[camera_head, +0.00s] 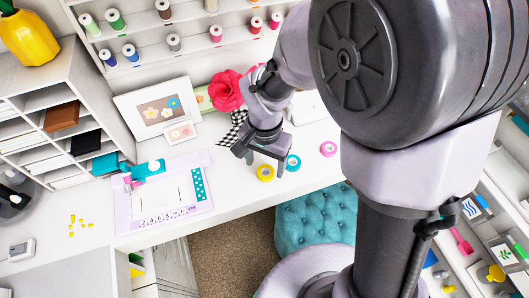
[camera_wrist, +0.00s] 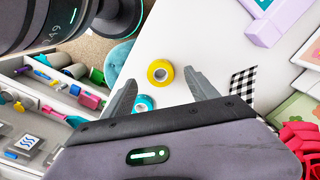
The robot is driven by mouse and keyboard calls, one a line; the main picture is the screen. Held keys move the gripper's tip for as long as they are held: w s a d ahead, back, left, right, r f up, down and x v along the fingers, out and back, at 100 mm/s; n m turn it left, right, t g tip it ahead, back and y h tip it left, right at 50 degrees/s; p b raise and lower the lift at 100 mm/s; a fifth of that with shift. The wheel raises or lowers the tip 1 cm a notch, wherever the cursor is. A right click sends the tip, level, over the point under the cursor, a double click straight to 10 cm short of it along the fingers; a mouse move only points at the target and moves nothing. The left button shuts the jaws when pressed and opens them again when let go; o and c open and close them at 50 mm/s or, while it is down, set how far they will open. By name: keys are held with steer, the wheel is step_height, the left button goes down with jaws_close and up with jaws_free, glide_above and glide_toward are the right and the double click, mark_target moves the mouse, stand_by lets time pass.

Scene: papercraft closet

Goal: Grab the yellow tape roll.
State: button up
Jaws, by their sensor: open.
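The yellow tape roll (camera_head: 265,173) lies flat on the white desk near its front edge. In the wrist view the yellow tape roll (camera_wrist: 160,72) lies ahead of the fingertips, roughly between their lines. A teal tape roll (camera_head: 293,162) lies just right of it in the head view; in the wrist view the teal roll (camera_wrist: 144,103) is partly hidden between the fingers. My gripper (camera_head: 264,165) is open and empty, above the desk by the rolls. Both fingers of my gripper (camera_wrist: 162,80) show in the wrist view, spread apart.
A pink tape roll (camera_head: 328,149) lies further right. A lilac paper trimmer (camera_head: 168,195) lies left on the desk. Checkered paper (camera_wrist: 243,84) and a red paper flower (camera_head: 227,91) are close to my gripper. A teal tufted stool (camera_head: 315,220) stands below the desk edge.

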mark_target(265, 174)
steer(key=f, duration=0.1)
steer(key=f+b, duration=0.1)
steer(key=f, duration=0.1)
steer(key=shift+w+d+f, duration=0.1)
steer(key=shift+w+f, duration=0.1)
steer(key=shift+f, duration=0.1)
steer(key=shift+r, duration=0.1)
steer(key=shift+c, duration=0.2)
steer(key=c, duration=1.4)
steer(key=shift+r, duration=0.1)
